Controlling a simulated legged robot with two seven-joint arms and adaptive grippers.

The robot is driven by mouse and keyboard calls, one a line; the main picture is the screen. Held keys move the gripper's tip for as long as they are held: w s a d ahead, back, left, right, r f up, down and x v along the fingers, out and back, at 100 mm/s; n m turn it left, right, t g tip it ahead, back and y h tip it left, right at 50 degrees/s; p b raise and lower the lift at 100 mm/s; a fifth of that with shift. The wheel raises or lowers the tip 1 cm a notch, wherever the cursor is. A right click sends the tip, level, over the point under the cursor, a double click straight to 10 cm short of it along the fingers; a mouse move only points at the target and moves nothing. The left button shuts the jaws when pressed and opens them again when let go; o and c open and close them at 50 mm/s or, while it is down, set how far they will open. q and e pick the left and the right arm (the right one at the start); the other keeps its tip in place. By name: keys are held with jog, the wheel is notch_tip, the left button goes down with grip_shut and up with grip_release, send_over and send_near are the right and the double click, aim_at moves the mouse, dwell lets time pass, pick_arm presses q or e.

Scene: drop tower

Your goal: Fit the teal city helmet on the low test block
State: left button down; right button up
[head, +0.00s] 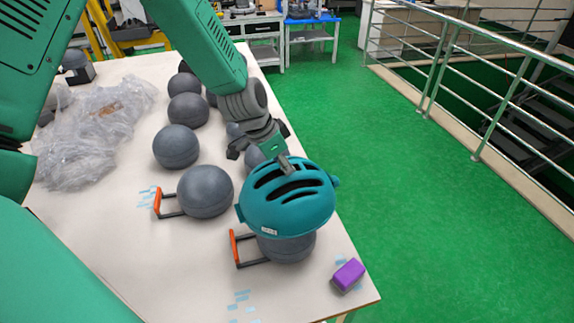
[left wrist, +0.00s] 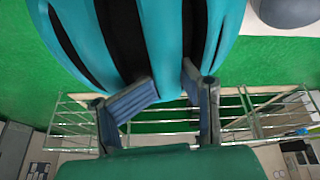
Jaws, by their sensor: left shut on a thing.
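The teal helmet (head: 287,205) has dark vent slots and sits over a grey rounded test block (head: 288,249) near the table's front right corner. The helmet hides the top of that block, and I cannot tell whether they touch. My left gripper (head: 284,162) is shut on the helmet at its upper far side. In the left wrist view, the two fingers (left wrist: 168,80) reach the helmet's ribs (left wrist: 165,40). A second grey rounded block (head: 205,191) stands bare to the left. My right gripper is not in view.
Orange-handled brackets (head: 235,247) stand beside the two front blocks. A purple block (head: 348,274) lies at the right corner. Several grey balls (head: 176,146) and crumpled clear plastic (head: 90,130) lie further back. The front left of the table (head: 140,265) is clear.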

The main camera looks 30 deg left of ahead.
pick_arm(q)
notch_tip(320, 180, down, 8)
jog(key=b, duration=0.5)
jog(key=shift+s+r, duration=0.15)
jog(key=shift+r, duration=0.05)
notch_tip(320, 180, down, 3)
jog(key=b, duration=0.3)
jog(key=shift+f, duration=0.15)
jog(key=shift+f+b, duration=0.9)
jog(key=shift+f, duration=0.45)
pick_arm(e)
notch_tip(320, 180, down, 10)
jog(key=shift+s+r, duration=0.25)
pick_arm(q)
jog(key=shift+r+p, duration=0.1)
jog(key=shift+p, duration=0.2)
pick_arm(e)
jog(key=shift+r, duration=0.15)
pick_arm(q)
jog(key=shift+f+b, duration=0.35)
jog(key=shift+f, duration=0.15)
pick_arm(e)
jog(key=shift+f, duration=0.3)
